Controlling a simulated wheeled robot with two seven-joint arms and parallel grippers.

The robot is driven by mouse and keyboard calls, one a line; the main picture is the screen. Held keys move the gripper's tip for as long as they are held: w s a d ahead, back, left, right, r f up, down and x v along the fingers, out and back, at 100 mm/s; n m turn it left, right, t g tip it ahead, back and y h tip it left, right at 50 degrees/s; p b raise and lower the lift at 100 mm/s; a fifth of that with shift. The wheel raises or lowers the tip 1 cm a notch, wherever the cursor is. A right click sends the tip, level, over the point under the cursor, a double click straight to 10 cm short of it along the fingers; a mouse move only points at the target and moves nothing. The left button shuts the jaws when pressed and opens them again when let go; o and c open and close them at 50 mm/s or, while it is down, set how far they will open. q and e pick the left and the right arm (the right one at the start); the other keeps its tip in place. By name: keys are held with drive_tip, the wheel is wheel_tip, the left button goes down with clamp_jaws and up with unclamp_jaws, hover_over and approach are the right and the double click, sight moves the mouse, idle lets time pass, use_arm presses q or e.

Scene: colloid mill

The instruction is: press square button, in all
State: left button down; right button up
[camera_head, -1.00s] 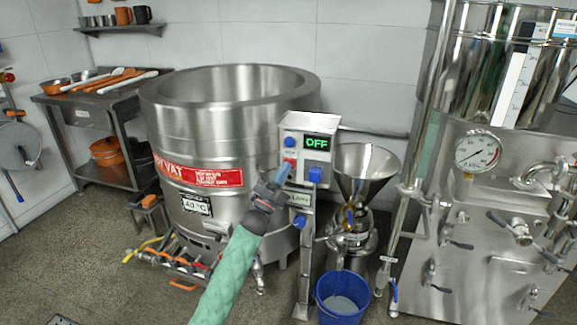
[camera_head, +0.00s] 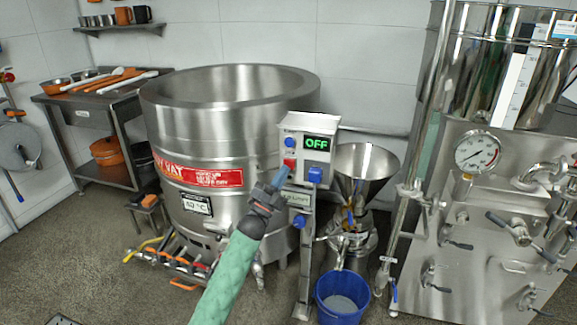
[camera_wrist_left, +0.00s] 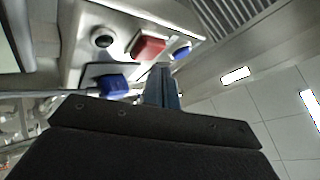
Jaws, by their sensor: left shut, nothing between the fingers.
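The control box (camera_head: 309,125) stands on a post in front of the large steel vat, and its display reads OFF. Its red square button (camera_head: 290,163) is on the left of the front face, below a round blue button (camera_head: 289,143). My left gripper (camera_head: 281,173) is shut and empty, its blue fingertips just below and left of the red button. In the left wrist view the red square button (camera_wrist_left: 148,47) shows just beyond the shut fingertips (camera_wrist_left: 163,68). Whether they touch it, I cannot tell. My right gripper is in neither view.
A blue plug (camera_head: 315,175) sticks out of the box's front, right of the fingers. The steel funnel (camera_head: 364,168) and blue bucket (camera_head: 341,296) stand to the right. The vat (camera_head: 230,125) is close behind and left.

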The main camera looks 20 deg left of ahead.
use_arm(q)
drive_tip(key=s+p, duration=0.1)
drive_tip(key=s, duration=0.4)
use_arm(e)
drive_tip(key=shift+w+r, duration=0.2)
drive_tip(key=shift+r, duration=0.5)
